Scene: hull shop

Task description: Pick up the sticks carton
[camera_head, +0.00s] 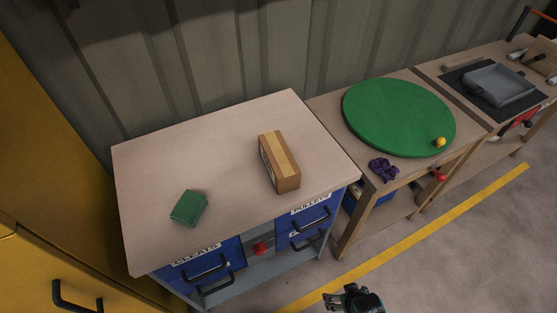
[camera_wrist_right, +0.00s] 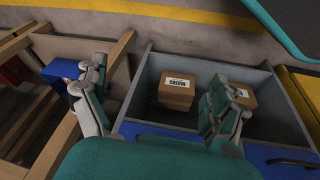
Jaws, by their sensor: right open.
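In the right wrist view, a brown carton (camera_wrist_right: 176,98) with a white label stands in an open grey drawer (camera_wrist_right: 282,112). A second labelled brown carton (camera_wrist_right: 239,92) stands to its right, partly hidden by a finger. I cannot read either label surely. My right gripper (camera_wrist_right: 158,78) is open and empty, its fingers spread over the drawer area. The first carton shows between them, apart from both. In the head view my right gripper (camera_head: 338,297) is at the bottom edge. My left gripper is not in view.
On the workbench (camera_head: 230,130) are a taped brown box (camera_head: 279,163) and a green block (camera_head: 188,208). A table to the right holds a green disc (camera_head: 395,115), yellow ball (camera_head: 439,142) and purple object (camera_head: 383,169). A yellow cabinet (camera_head: 50,190) stands left.

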